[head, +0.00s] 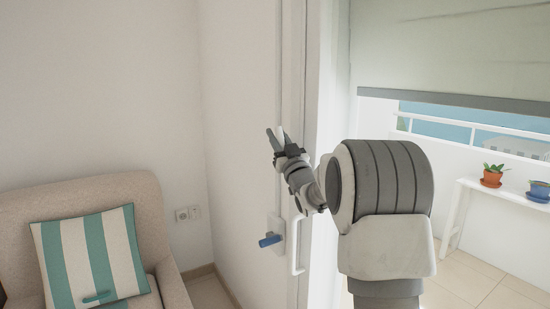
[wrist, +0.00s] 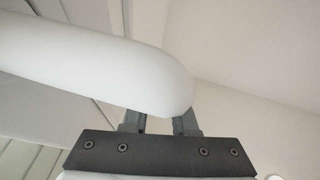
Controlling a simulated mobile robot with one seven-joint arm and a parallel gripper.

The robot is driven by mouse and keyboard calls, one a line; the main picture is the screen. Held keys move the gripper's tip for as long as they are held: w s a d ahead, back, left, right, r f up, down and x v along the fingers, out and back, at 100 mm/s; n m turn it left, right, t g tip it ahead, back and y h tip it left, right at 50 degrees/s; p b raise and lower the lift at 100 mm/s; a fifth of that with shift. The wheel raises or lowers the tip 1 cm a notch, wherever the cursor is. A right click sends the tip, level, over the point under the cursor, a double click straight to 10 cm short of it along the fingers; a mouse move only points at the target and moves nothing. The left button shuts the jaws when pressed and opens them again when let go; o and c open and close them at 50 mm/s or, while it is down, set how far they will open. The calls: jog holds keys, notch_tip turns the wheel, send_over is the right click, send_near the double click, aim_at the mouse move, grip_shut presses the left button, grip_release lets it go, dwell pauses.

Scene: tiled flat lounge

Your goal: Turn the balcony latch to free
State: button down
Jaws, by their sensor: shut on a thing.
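My gripper (head: 275,139) is raised at the narrow white door frame left of the balcony opening. In the wrist view its two dark fingers (wrist: 160,120) reach up to a white rounded lever (wrist: 105,62), and they are shut on it near its rounded end. The lever lies across the picture to the left; its pivot is out of view. In the head view the lever is mostly hidden by the fingers. Lower on the frame, a blue lever (head: 270,240) sticks out from a small white plate, apart from my gripper. I cannot tell any marking for free or locked.
A white pull handle (head: 298,246) stands right of the blue lever. A beige armchair (head: 110,190) with a striped cushion (head: 78,258) is at the left. On the balcony, a white bench (head: 500,193) holds two potted plants. A blind (head: 450,50) hangs above.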

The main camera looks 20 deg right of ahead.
jog(key=shift+s+d+r+m+t+b, duration=0.15)
jog(key=shift+s+t+b, duration=0.3)
jog(key=shift+b, duration=1.1)
jog(key=shift+s+m+t+b, duration=0.2)
jog(key=shift+s+t+b, duration=0.25)
jog(key=shift+b, duration=1.15)
jog(key=shift+s+d+r+m+t+b, duration=0.25)
jog(key=shift+t+b, duration=0.35)
jog(key=shift+b, duration=0.95)
jog(key=b, duration=0.1)
jog(key=s+t+b, duration=0.1)
jog(key=b, duration=0.1)
jog(key=shift+a+r+h, duration=0.1)
jog(key=shift+r+h, duration=0.1)
jog(key=shift+h, duration=0.2)
jog(key=shift+r, duration=0.1)
jog(key=c, duration=0.7)
grip_release()
jog(key=shift+s, duration=0.1)
jog(key=v, duration=1.7)
jog(key=shift+f+b, duration=0.3)
jog(key=shift+b, duration=0.1)
